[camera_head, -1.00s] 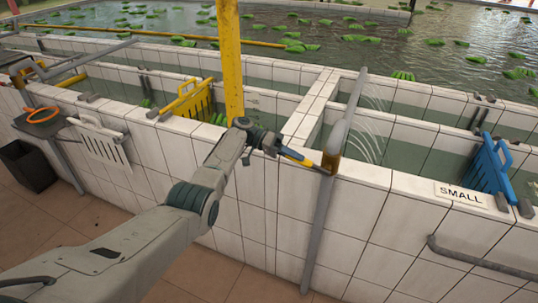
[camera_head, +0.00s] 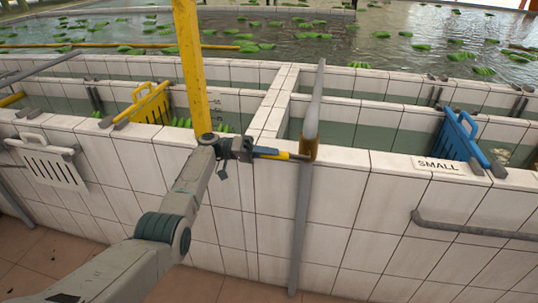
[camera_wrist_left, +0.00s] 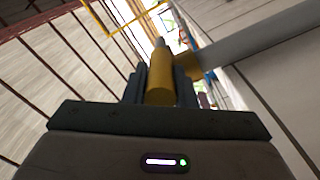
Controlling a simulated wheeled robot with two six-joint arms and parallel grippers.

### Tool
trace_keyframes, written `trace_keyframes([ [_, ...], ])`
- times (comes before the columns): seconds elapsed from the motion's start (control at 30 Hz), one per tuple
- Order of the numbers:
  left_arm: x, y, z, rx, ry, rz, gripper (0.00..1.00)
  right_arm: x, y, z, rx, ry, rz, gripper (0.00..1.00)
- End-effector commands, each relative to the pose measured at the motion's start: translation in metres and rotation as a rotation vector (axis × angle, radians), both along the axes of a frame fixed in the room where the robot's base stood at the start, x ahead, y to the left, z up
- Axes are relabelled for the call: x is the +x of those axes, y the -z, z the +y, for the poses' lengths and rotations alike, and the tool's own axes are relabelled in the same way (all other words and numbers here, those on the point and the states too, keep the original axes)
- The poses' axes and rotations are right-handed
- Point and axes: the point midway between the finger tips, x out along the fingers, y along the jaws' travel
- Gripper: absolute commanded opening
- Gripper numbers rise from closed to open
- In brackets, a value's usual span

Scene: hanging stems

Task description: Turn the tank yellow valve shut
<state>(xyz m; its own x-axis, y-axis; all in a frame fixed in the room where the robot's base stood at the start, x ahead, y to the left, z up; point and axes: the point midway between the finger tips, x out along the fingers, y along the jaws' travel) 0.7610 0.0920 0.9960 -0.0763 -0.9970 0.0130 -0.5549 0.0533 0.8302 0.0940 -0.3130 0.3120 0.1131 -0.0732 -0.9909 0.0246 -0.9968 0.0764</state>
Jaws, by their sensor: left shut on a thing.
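The yellow valve handle (camera_head: 292,156) sits on the grey upright pipe (camera_head: 301,225) at the tank's white tiled front wall. A brownish-yellow valve body (camera_head: 308,150) joins it to the pipe. The handle lies nearly level, pointing left, across the pipe. My left gripper (camera_head: 268,153) comes in from the left and is shut on the handle. In the left wrist view the handle (camera_wrist_left: 160,80) is a yellow cylinder between the two dark fingers. No water spray shows at the pipe. My right gripper is out of view.
A yellow post (camera_head: 188,70) stands behind my left wrist. A yellow slotted gate (camera_head: 150,105) and a blue one (camera_head: 460,138) stand in the channels. A "SMALL" sign (camera_head: 440,165) lies on the wall top. A grey rail (camera_head: 470,228) runs along the wall at right.

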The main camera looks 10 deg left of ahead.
Motion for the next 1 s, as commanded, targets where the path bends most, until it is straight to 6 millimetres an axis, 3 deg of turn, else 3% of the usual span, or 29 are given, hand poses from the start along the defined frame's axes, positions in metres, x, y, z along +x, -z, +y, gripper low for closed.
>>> trace_keyframes([
  [0.17,-0.001,0.003,0.001,0.000,0.001,0.005,0.00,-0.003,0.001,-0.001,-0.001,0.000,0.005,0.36],
  [0.2,-0.001,0.004,0.001,0.000,0.001,0.006,0.32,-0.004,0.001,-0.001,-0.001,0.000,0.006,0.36],
  [0.3,-0.001,0.003,0.001,0.001,0.001,0.005,0.46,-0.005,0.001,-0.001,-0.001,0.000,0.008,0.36],
  [0.67,0.000,0.004,0.007,0.002,0.000,0.003,0.46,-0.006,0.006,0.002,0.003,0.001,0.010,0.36],
  [0.77,0.001,0.007,0.021,0.002,-0.001,0.002,0.46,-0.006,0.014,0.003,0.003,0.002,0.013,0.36],
  [1.0,0.005,0.009,0.075,0.002,-0.002,0.003,0.46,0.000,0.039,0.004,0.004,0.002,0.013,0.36],
])
